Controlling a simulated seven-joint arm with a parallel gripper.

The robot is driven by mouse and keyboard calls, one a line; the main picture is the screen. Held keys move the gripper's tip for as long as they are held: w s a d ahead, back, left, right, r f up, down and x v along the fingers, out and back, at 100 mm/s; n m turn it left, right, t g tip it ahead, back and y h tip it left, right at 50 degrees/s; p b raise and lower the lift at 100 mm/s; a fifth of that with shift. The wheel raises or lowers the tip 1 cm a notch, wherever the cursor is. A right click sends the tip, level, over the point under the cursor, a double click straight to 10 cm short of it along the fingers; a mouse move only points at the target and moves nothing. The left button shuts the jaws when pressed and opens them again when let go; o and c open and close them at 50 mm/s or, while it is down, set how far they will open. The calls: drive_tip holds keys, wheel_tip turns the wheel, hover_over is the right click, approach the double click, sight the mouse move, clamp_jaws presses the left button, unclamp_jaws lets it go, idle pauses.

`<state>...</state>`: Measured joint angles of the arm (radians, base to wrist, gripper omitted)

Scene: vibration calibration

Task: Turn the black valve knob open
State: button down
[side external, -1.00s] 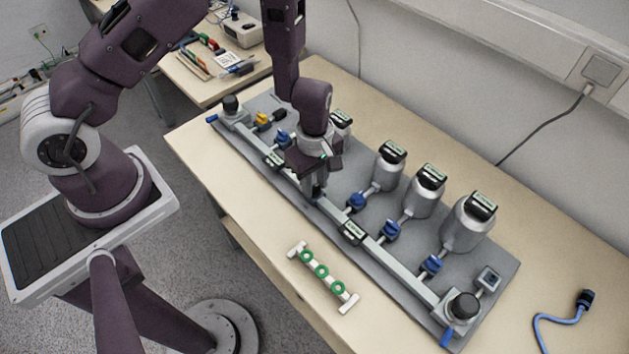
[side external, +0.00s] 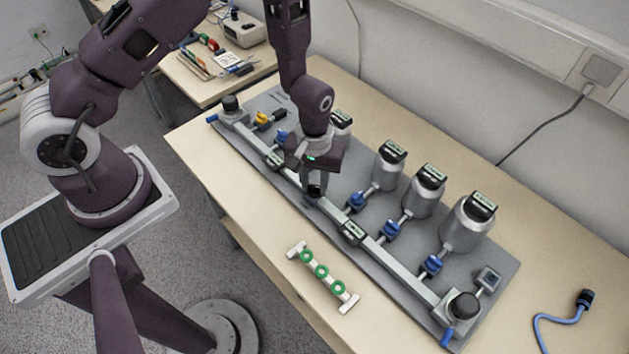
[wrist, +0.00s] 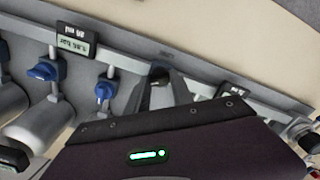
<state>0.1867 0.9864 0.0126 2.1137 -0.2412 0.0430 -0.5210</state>
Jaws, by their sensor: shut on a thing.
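My gripper (side external: 314,192) points down at the long silver pipe (side external: 375,247) on the grey panel. In the wrist view my gripper (wrist: 163,92) is shut on the black valve knob (wrist: 159,73), with one finger on each side of it. In the side view the fingers largely hide the knob, so its exact angle cannot be told.
Blue valves (side external: 391,230) and silver canisters (side external: 425,200) stand to the right of my gripper. A gauge (side external: 352,232) sits on the pipe nearby. A white rack with green rings (side external: 321,271) lies on the table in front. A blue cable (side external: 558,320) lies at the far right.

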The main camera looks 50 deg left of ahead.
sight(314, 186)
drive_tip(key=m, duration=0.6)
drive_tip(key=shift+m, duration=0.4)
idle(0.4)
drive_tip(key=c, duration=1.1)
unclamp_jaws()
wheel_tip(314, 186, up, 7)
drive_tip(key=shift+r, duration=0.1)
